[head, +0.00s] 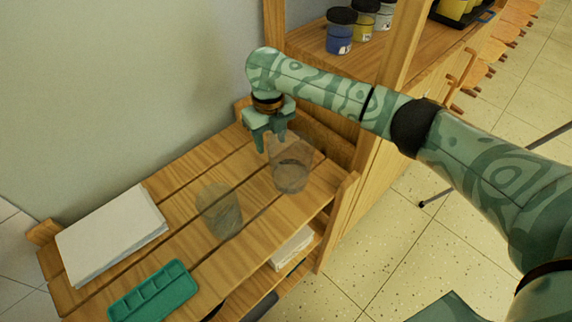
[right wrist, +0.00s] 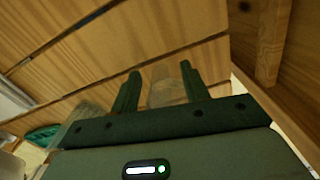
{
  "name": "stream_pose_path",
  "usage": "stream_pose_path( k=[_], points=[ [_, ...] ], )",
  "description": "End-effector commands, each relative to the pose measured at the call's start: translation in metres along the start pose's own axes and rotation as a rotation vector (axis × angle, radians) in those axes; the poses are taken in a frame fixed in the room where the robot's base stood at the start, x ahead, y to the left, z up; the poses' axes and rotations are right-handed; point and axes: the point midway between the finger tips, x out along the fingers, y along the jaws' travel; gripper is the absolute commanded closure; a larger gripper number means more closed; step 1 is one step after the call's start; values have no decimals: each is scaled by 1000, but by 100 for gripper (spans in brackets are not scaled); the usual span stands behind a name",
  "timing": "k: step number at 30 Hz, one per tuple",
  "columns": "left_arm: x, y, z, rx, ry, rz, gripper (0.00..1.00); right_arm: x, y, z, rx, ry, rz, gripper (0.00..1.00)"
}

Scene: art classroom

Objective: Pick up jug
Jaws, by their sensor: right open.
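Two clear, see-through vessels stand on the slatted wooden shelf top (head: 165,195). One clear vessel (head: 290,175) is near the right end and the other clear vessel (head: 219,212) is nearer the middle. I cannot tell for certain which is the jug. My right gripper (head: 272,138) points down, open, just behind the right-hand vessel in the head view. In the right wrist view that vessel (right wrist: 166,87) shows between the two fingers, but contact is not clear. The other vessel (right wrist: 86,112) shows left of the fingers. My left gripper is out of view.
A white paper stack (head: 110,232) and a green paint tray (head: 152,291) lie on the left part of the top. A wooden shelf with paint jars (head: 340,32) stands behind on the right. A wall runs along the back.

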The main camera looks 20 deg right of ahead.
Motion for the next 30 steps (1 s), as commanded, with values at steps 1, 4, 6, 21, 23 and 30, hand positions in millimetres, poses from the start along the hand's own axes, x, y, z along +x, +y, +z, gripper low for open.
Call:
stream_pose_path(
  k=[1, 4, 6, 21, 23, 30],
  points=[
    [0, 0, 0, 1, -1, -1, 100, 0, 0, 0, 0, -2, 0, 54],
    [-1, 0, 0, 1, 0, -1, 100, -3, 0, 0, 0, -4, -1, 54],
    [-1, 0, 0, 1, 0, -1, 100, -3, 0, 0, 0, -4, -1, 63],
    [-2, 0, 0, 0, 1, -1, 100, -4, 0, 0, 0, -4, -1, 100],
    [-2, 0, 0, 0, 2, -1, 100, -5, 0, 0, 0, -4, -1, 100],
    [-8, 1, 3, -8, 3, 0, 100, -20, 0, 1, 0, -6, -1, 100]
  ],
)
